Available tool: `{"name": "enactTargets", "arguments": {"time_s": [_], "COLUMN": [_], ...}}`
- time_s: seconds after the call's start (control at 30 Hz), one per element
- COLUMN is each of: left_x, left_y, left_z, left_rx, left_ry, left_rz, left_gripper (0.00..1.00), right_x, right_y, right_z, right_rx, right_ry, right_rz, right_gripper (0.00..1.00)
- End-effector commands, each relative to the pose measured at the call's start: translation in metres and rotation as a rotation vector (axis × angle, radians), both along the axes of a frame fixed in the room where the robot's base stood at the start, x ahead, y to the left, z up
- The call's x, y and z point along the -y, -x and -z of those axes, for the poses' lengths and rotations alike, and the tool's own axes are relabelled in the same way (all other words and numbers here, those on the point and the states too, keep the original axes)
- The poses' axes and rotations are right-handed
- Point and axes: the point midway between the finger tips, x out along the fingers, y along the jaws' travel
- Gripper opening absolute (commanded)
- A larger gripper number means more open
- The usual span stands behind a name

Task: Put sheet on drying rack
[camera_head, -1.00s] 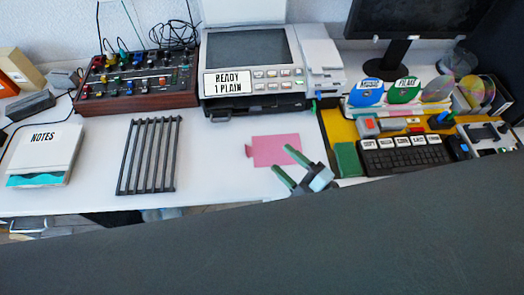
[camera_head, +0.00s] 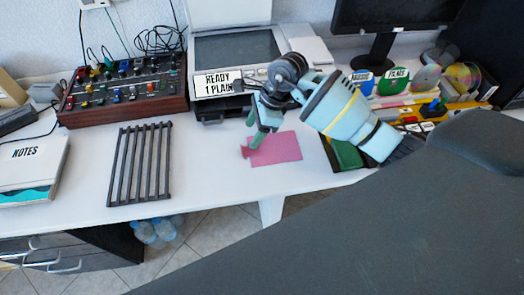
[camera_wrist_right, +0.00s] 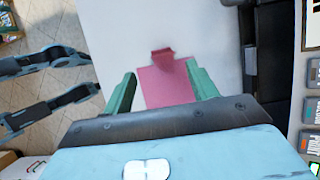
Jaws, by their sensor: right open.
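The pink sheet (camera_head: 276,149) lies flat on the white desk, with a small tab at its left edge. The drying rack (camera_head: 140,163), a dark frame of parallel bars, lies on the desk to the left of the sheet. My right gripper (camera_head: 256,142) is over the left part of the sheet, fingers pointing down. In the right wrist view its two green fingers (camera_wrist_right: 160,88) are apart, with the sheet (camera_wrist_right: 166,85) and its darker raised tab (camera_wrist_right: 162,55) between and beyond them. Nothing is held.
A printer (camera_head: 235,60) with a "READY 1 PLAIN" label stands behind the sheet. A control panel (camera_head: 125,85) with cables stands behind the rack. A notes binder (camera_head: 30,165) is at the left. Bare desk lies between rack and sheet.

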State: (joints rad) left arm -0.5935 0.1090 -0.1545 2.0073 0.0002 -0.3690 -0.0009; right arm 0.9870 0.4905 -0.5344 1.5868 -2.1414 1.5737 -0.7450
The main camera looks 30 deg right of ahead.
Motion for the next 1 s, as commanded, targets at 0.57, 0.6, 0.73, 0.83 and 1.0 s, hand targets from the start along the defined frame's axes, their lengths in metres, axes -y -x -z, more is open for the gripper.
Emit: {"name": "enactTargets", "arguments": {"time_s": [0.57, 0.6, 0.73, 0.83, 1.0], "left_x": [0.001, 0.001, 0.001, 0.001, 0.001], "left_y": [-0.001, -0.001, -0.002, -0.002, 0.002], "left_z": [0.0, 0.0, -0.001, -0.003, -0.002], "left_rx": [0.003, 0.003, 0.005, 0.007, 0.0], "left_ry": [0.002, 0.002, 0.001, 0.002, 0.002], "left_rz": [-0.001, -0.001, -0.001, -0.001, -0.001], "left_gripper": [0.53, 0.53, 0.53, 0.53, 0.53], "right_x": [-0.006, -0.006, -0.012, -0.02, -0.027], "right_y": [-0.005, -0.005, -0.005, -0.006, -0.008], "right_z": [0.023, 0.023, 0.031, 0.043, 0.063], "right_rx": [0.003, 0.003, 0.0, 0.001, 0.002], "right_ry": [0.022, 0.022, 0.02, 0.018, 0.019], "right_rz": [-0.002, -0.002, -0.003, -0.002, -0.001], "right_gripper": [0.58, 0.58, 0.58, 0.58, 0.58]}}
